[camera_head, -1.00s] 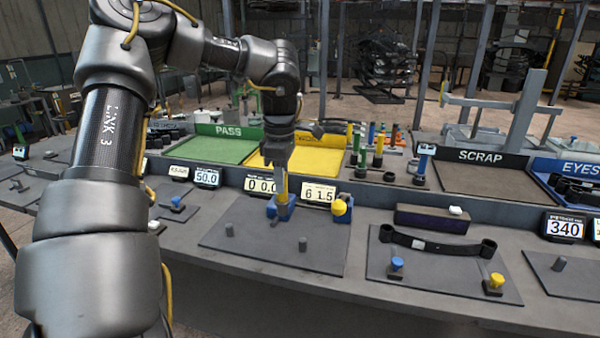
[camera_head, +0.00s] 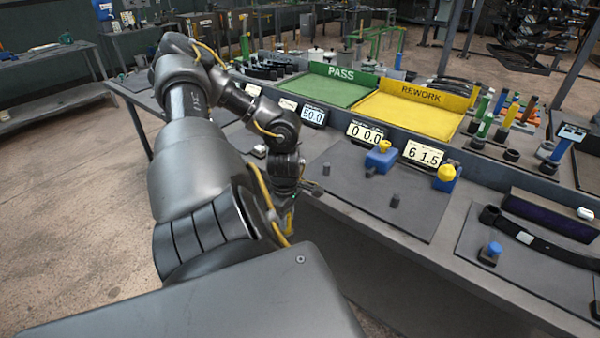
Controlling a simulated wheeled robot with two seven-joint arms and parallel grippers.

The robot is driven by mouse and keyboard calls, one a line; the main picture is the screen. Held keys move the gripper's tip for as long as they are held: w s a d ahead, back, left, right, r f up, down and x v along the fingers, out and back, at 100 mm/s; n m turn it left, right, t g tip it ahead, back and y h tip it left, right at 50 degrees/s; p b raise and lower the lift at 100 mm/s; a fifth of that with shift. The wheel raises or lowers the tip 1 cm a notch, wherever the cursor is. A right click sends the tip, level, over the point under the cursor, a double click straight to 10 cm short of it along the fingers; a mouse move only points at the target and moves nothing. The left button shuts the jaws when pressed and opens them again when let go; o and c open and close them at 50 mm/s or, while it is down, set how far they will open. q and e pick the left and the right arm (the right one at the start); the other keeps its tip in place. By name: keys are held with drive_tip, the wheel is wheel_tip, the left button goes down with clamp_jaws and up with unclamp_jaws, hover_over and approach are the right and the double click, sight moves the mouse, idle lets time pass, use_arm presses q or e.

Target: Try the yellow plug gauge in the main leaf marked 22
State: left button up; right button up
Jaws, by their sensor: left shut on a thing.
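My left gripper (camera_head: 289,200) is low beside the front edge of the bench, left of the gauging plate. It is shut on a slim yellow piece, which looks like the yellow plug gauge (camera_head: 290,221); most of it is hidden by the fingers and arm. A dark leaf (camera_head: 555,248) with a rolled eye at its left end and a white tag lies on the right-hand plate; its tag is too small to read, and its right end is out of frame. I see no legible 22. My right gripper is out of view.
A grey plate (camera_head: 345,195) carries pegs and two blue blocks with yellow knobs (camera_head: 382,158). Behind stand displays (camera_head: 425,153), a green PASS tray (camera_head: 330,92), a yellow REWORK tray (camera_head: 405,112) and several coloured upright pegs (camera_head: 511,113). Open floor lies left.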

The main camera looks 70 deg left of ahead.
use_arm(q)
drive_tip(key=w+d+f+m, duration=0.2)
drive_tip(key=w+d+m, duration=0.1)
drive_tip(key=d, duration=0.6)
drive_tip(key=w+d+f+m, duration=0.2)
drive_tip(key=d+m, duration=0.1)
drive_tip(key=d, duration=0.6)
drive_tip(key=w+d+f+m, duration=0.2)
drive_tip(key=w+d+m, duration=0.15)
drive_tip(key=d, duration=0.55)
drive_tip(key=w+d+r+m, duration=0.3)
drive_tip(key=w+r, duration=0.3)
drive_tip(key=r, duration=0.1)
drive_tip(key=w+d+r+m, duration=0.3)
drive_tip(key=w+r, duration=0.4)
drive_tip(key=r, duration=0.1)
drive_tip(key=shift+r, duration=0.2)
